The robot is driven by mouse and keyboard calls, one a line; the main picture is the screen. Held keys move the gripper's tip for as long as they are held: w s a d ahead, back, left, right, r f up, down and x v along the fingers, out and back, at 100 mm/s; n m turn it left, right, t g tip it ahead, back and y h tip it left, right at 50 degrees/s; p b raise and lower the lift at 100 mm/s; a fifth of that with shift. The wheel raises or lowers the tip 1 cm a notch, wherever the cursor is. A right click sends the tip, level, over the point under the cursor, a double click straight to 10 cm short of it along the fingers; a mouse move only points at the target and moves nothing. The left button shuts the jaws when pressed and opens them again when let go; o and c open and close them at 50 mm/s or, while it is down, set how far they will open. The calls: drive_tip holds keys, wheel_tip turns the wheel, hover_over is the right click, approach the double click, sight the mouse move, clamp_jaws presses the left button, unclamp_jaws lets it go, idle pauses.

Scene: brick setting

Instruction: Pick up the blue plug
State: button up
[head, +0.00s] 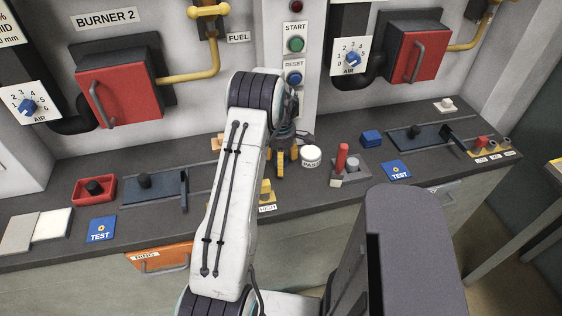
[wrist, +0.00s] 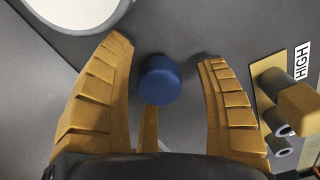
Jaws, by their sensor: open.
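The blue plug (wrist: 160,80) shows in the wrist view as a round blue cap, between the two orange fingers. My gripper (wrist: 167,52) is open, with one finger on each side of the plug and a visible gap to each. I cannot tell how far below the fingertips the plug lies. In the head view my gripper (head: 284,163) points down over the dark counter, left of a white jar. The plug is hidden there behind my arm and gripper.
The white jar (head: 311,157) stands close on the right; its pale lid (wrist: 75,8) shows in the wrist view. A yellow holder marked HIGH (wrist: 264,92) is near the right finger.

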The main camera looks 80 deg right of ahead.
drive_tip(key=shift+f, duration=0.2)
drive_tip(key=shift+c, duration=0.4)
drive_tip(key=c, duration=1.2)
